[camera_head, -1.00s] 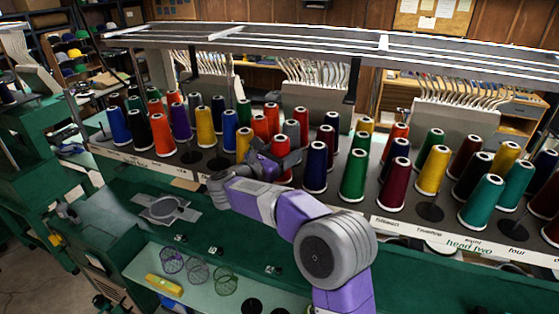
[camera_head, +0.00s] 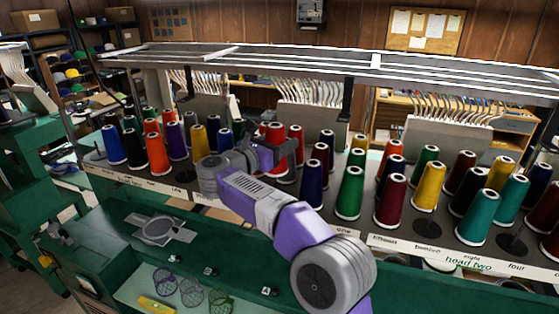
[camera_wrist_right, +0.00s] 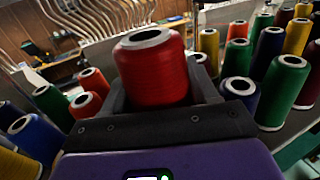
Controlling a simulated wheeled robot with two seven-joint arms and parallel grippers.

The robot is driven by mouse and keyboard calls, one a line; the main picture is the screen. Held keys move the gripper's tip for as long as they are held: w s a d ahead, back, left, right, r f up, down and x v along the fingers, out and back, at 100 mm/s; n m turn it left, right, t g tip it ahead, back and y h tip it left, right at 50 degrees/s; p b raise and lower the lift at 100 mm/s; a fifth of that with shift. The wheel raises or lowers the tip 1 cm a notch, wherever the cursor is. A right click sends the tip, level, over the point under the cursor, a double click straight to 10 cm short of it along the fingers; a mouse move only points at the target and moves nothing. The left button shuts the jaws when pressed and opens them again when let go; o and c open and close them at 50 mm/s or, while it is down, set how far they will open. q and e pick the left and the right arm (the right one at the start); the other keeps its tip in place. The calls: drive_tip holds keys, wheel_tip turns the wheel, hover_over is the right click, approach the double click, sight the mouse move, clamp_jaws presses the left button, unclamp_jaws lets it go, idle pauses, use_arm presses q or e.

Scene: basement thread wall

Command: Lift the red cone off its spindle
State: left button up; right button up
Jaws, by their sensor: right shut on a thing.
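The red cone (camera_wrist_right: 154,75) is between the dark jaws of my right gripper in the right wrist view, with its open top facing up. My right gripper (camera_wrist_right: 160,92) is shut on it. In the head view my right gripper (camera_head: 278,154) holds the red cone (camera_head: 276,136) among the other cones, and the jaws cover part of its side. It looks raised above its former height. The spindle under it is hidden by my arm and nearby cones. My left gripper does not show.
Cones stand close around, including dark blue (camera_head: 313,184) and green (camera_head: 349,194) ones to the right and red ones beside and behind. A metal overhead rack (camera_head: 300,59) runs above the rows. A bare spindle base (camera_head: 424,229) shows at the right.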

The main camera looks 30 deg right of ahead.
sight(280, 123)
drive_tip(key=shift+r, duration=0.75)
drive_tip(key=shift+r, duration=0.15)
drive_tip(key=shift+r+p, duration=1.2)
drive_tip(key=shift+r, duration=0.7)
